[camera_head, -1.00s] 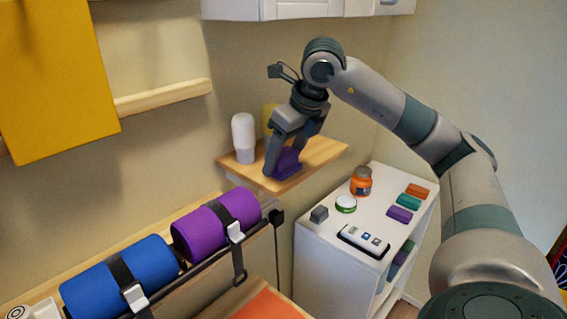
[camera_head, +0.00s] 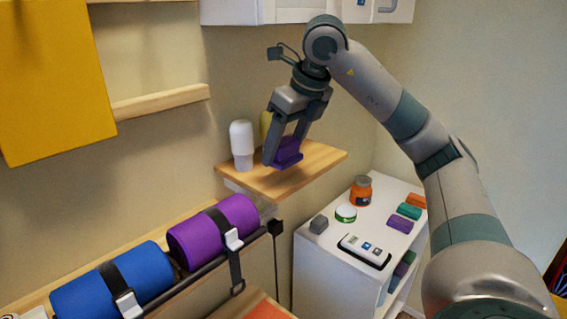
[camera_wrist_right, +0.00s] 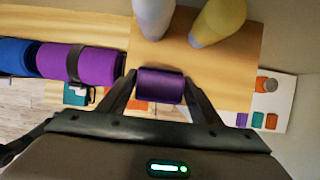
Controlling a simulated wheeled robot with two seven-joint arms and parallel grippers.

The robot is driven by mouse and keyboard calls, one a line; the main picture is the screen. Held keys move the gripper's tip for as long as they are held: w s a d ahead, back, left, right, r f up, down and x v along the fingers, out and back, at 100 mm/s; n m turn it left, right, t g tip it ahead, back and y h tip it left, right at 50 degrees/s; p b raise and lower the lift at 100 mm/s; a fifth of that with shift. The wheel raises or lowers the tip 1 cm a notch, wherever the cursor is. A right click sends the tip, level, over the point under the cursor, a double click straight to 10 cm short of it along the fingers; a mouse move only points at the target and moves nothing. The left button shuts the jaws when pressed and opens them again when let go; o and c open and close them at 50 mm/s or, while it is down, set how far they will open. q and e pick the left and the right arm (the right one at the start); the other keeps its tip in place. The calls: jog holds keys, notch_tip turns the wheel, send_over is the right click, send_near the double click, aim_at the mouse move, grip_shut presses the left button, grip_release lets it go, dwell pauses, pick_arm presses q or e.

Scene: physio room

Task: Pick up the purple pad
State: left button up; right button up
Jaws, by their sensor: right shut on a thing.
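The purple pad (camera_head: 287,153) is a small dark purple block held between the fingers of my right gripper (camera_head: 284,149). It appears slightly above the small wooden shelf (camera_head: 315,156). In the right wrist view the pad (camera_wrist_right: 160,86) sits between the two fingertips, with the shelf (camera_wrist_right: 225,75) behind it. The right gripper is shut on the pad and points down. My left gripper is not in view.
A white bottle (camera_head: 242,145) and a yellow bottle (camera_head: 266,126) stand behind the pad on the shelf. A white cabinet (camera_head: 330,258) at the lower right holds a jar and several small items. Rolled purple (camera_head: 213,231) and blue mats hang at left.

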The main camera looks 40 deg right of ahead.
aim_at(284, 140)
notch_tip(284, 140, up, 3)
jog(key=shift+r, duration=0.1)
jog(key=s+d+b, duration=0.1)
jog(key=s+b, duration=0.2)
jog(key=s, duration=1.6)
jog(key=shift+s+d+f, duration=0.2)
jog(key=shift+s+d, duration=0.1)
jog(key=shift+o, duration=0.6)
jog(key=shift+w+f, duration=0.1)
